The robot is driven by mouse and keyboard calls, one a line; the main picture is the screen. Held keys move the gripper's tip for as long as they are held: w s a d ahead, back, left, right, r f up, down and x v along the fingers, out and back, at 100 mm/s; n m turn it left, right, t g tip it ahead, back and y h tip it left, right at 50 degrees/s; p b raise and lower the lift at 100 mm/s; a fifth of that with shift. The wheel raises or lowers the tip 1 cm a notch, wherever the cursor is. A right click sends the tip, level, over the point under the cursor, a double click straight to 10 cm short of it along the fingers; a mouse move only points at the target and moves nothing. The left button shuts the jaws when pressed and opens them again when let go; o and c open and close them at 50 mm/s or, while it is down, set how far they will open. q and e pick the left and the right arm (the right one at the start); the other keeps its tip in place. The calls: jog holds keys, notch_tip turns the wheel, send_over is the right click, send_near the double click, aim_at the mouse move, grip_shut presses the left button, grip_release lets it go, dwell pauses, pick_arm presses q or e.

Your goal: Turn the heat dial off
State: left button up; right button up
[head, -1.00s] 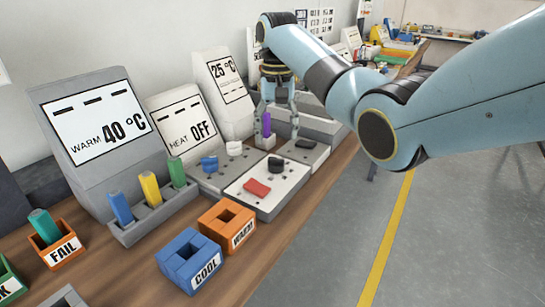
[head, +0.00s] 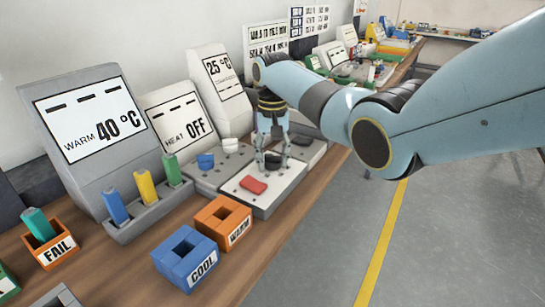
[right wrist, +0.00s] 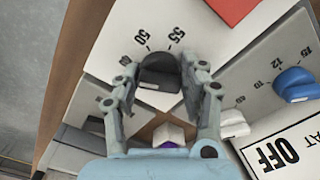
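A black dial (right wrist: 160,72) with the marks 40, 50 and 55 around it sits between the fingers of my right gripper (right wrist: 158,75) in the right wrist view. The fingers are apart, one on each side of the dial; I cannot tell whether either touches it. In the head view my right gripper (head: 272,162) points down at the white panel (head: 240,192), largely covering this dial. The heat display (head: 180,120) reads HEAT OFF, and OFF also shows in the right wrist view. My left gripper is not in view.
A red piece (head: 252,185) lies on the same panel. A blue dial (head: 205,161) and a white dial (head: 230,145) stand close behind. Another display (head: 90,120) reads WARM 40 °C.

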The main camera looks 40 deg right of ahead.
jog(key=c, duration=0.7)
jog(key=shift+o, duration=0.2)
jog(key=shift+r+n+p, duration=0.15)
jog(key=shift+n+p, duration=0.65)
jog(key=shift+p, duration=0.1)
jog(key=n+p, duration=0.1)
jog(key=n, duration=0.1)
jog(key=shift+n+p, duration=0.3)
jog(key=shift+p, duration=0.05)
jog(key=shift+n+p, duration=0.5)
jog(key=shift+n, duration=0.7)
jog(key=shift+w+n+p, duration=0.1)
jog(key=shift+n+p, duration=0.35)
jog(key=shift+n, duration=1.15)
jog(key=o, duration=1.2)
